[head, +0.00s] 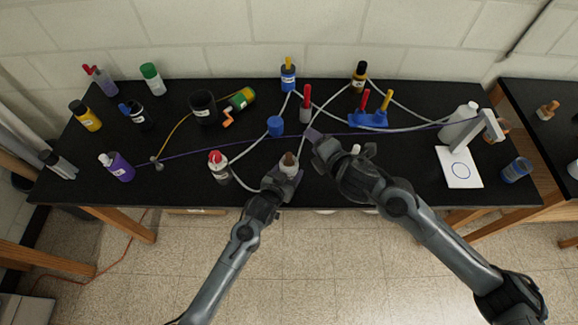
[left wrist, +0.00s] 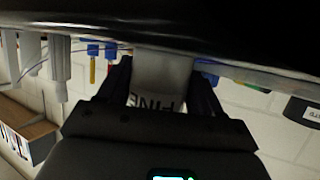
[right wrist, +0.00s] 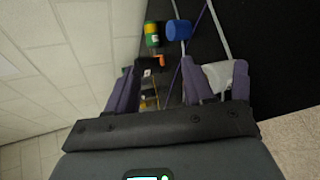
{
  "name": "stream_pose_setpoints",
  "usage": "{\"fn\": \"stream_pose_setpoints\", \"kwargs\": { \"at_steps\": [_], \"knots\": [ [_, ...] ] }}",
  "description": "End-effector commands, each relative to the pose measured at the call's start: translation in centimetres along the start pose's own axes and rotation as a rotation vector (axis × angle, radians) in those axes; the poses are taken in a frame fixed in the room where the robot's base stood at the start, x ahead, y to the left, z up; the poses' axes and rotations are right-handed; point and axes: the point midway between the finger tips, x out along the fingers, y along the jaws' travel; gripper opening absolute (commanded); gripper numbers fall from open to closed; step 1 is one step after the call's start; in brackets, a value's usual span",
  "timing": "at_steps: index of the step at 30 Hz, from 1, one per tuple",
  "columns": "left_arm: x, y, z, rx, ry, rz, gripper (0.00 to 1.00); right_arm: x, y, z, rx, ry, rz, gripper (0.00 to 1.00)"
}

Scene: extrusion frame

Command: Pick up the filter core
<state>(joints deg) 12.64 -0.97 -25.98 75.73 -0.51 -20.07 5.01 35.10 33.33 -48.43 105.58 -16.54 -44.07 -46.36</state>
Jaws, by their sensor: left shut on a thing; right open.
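My left gripper (head: 284,178) is shut on a white cylinder (left wrist: 160,75) printed "FINE", likely the filter core. In the head view this cylinder (head: 288,168) shows with a brown top, near the bench's front edge; the fingers hide part of it. I cannot tell whether it still touches the bench. My right gripper (head: 315,142) is open over the bench, to the right of and behind the left one. In the right wrist view its fingers (right wrist: 170,85) are apart, and a whitish object (right wrist: 218,76) shows partly behind one finger.
A blue cylinder (head: 275,125) stands just behind the left gripper. A red-capped bottle (head: 219,165) is to its left. White tubes and a purple line cross the black bench (head: 180,185).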

Motion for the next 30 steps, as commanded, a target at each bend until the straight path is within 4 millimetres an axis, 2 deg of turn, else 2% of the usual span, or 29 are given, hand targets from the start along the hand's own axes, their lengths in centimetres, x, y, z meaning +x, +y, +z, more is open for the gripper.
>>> {"fn": "stream_pose_setpoints", "kwargs": {
  "at_steps": [11, 21, 24, 30],
  "knots": [
    [0.0, 0.0, 0.0, 0.0, -0.001, 0.0, 0.31, -0.1, 0.3, -0.9, -0.639, -0.149, -0.015, 0.52],
    [0.0, 0.0, 0.0, 0.0, -0.001, 0.0, 0.31, -1.3, -1.8, -3.5, -1.121, -0.223, -0.129, 0.52],
    [0.0, 0.0, 0.0, 0.0, -0.001, 0.0, 0.31, -1.9, -2.9, -4.7, -1.191, -0.225, -0.159, 0.52],
    [0.0, 0.0, 0.0, 0.0, -0.001, 0.0, 0.31, -2.6, -4.5, -7.5, -1.184, -0.205, -0.151, 0.52]
  ]
}}
